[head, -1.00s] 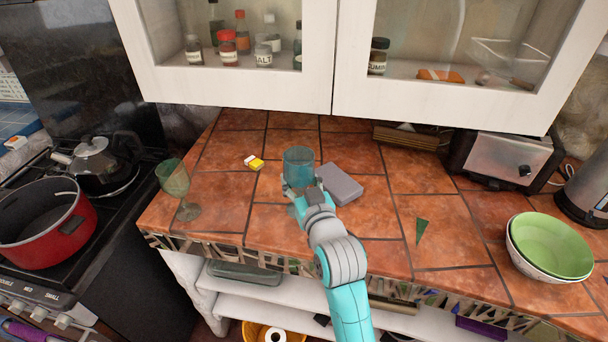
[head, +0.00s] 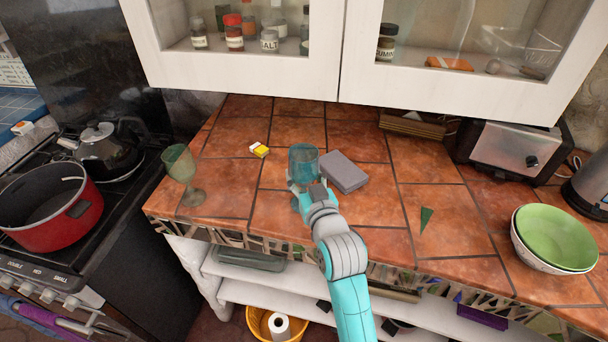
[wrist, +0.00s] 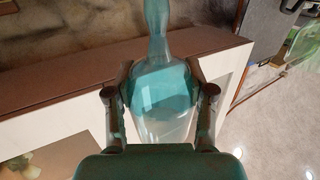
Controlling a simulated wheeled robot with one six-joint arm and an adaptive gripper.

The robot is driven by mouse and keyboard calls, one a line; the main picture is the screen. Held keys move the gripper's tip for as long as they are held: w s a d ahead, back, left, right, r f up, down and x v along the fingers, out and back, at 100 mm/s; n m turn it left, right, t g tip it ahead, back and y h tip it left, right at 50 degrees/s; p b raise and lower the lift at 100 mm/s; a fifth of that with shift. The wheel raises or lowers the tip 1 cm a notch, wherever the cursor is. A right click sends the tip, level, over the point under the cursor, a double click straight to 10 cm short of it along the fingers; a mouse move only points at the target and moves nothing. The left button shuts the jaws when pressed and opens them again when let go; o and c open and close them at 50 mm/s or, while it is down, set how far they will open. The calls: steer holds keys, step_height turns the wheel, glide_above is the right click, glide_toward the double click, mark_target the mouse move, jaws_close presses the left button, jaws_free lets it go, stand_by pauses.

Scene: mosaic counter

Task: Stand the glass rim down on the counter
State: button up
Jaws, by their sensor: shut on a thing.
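The glass (head: 304,158) is a translucent teal goblet, held rim up in front of the grey box in the head view. My gripper (head: 303,187) is shut on it; my wrist partly covers its lower part. In the wrist view the glass (wrist: 160,88) sits between the two fingers, its stem toward the picture's top. I cannot tell whether its foot touches the tiled counter (head: 270,208).
A green goblet (head: 180,164) stands upright near the counter's left edge. Green bowls (head: 553,238) stand at right. White cabinets (head: 230,68) hang above.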

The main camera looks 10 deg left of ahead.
steer(key=shift+f, duration=0.35)
steer(key=o, duration=1.4)
steer(key=shift+c, duration=0.2)
steer(key=f+v, duration=0.1)
steer(key=v, duration=1.1)
steer(key=s+d+f+m+h, duration=0.2)
steer(key=s+d+f, duration=0.4)
steer(key=s+d, duration=0.15)
steer(key=s+d+f+m+h, duration=0.1)
steer(key=s+d+f+h, duration=0.1)
steer(key=s+d+f, duration=0.6)
steer(key=s+d+r+m+h, duration=0.1)
steer(key=s+d, duration=0.2)
steer(key=s, duration=0.8)
steer(key=s+d+r+m+h, duration=0.1)
steer(key=s+d+h, duration=0.1)
steer(key=s, duration=1)
steer(key=shift+s+d+r+g+h, duration=0.25)
steer(key=shift+s+d+g+h, duration=0.05)
steer(key=shift+d+g, duration=0.1)
